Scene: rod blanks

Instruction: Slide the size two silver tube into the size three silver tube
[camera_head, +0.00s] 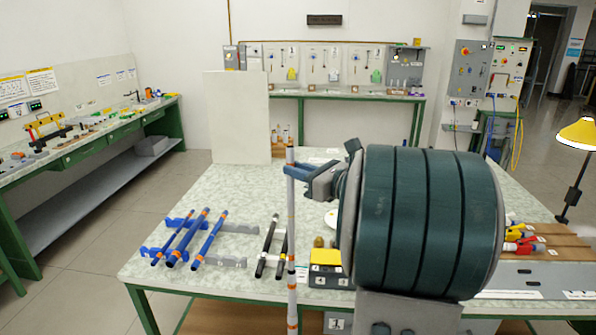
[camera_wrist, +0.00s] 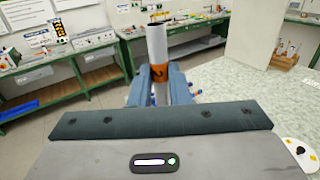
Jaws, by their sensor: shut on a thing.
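My gripper (camera_head: 291,172) is shut on a long silver tube (camera_head: 291,215) with orange bands, held upright in front of the table's near side. The tube's lower end runs to the bottom of the head view, so its end is not clear. In the wrist view the same tube (camera_wrist: 157,45) stands between the blue fingers, with an orange band at the grip and a dark open top.
Several blue rods with orange bands (camera_head: 188,238) lie across a blue and grey rack at left. A yellow and black block (camera_head: 326,268) stands right of the held tube. A white panel (camera_head: 238,117) stands behind. My arm hides much of the table's right side.

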